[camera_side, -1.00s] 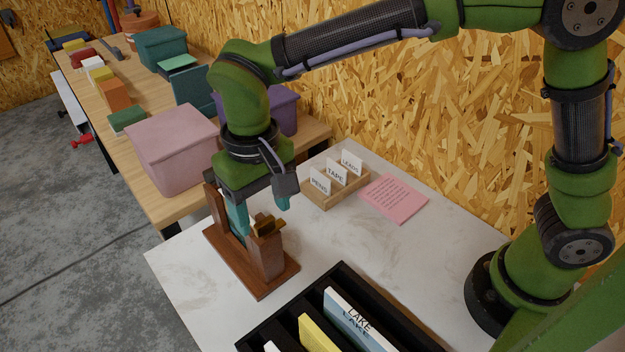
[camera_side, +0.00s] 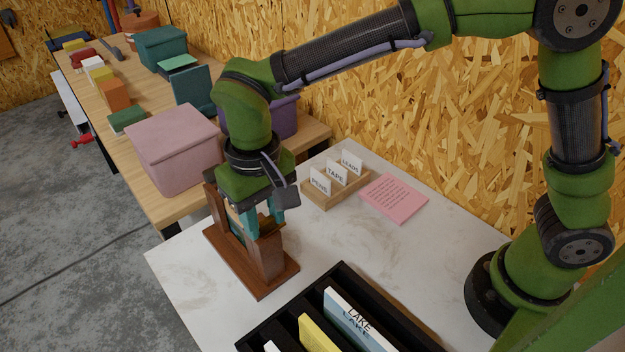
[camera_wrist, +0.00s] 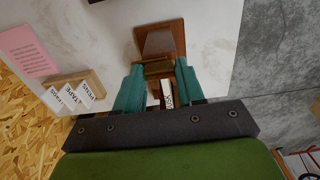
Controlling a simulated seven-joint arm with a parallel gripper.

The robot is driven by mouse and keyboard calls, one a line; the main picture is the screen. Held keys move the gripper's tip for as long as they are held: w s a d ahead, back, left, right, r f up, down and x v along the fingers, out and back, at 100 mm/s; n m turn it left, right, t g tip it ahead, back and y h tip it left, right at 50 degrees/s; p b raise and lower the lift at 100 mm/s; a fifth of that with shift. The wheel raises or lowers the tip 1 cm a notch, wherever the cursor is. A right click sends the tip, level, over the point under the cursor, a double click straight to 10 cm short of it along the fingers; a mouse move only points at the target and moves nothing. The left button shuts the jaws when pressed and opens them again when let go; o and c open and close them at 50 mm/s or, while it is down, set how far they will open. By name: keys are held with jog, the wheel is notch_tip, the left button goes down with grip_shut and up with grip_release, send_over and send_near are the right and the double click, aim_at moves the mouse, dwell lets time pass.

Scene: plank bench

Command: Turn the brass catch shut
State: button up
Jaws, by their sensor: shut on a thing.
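The wooden stand (camera_side: 266,264) is upright on the pale bench top, and it also shows in the wrist view (camera_wrist: 160,44). The brass catch (camera_wrist: 158,68) sits on the stand's top. In the wrist view it lies crosswise between my two teal fingertips. My gripper (camera_side: 264,222) points down over the stand, shut on the catch, with one finger at each end of it (camera_wrist: 159,66). In the side view the fingers hide much of the catch. A white lettered card (camera_wrist: 168,94) shows in the stand between the fingers.
A small wooden card holder (camera_side: 338,187) and a pink note (camera_side: 394,198) lie behind and right of the stand. A black slotted rack (camera_side: 341,270) with books is at the front. A pink lidded box (camera_side: 175,150) stands on the plank bench behind.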

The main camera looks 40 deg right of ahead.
jog(key=n, duration=0.4)
jog(key=shift+n, duration=0.3)
jog(key=n, duration=0.4)
jog(key=shift+n, duration=0.3)
jog(key=n, duration=0.4)
jog(key=shift+n, duration=2.3)
jog(key=o, duration=1)
jog(key=shift+o, duration=0.2)
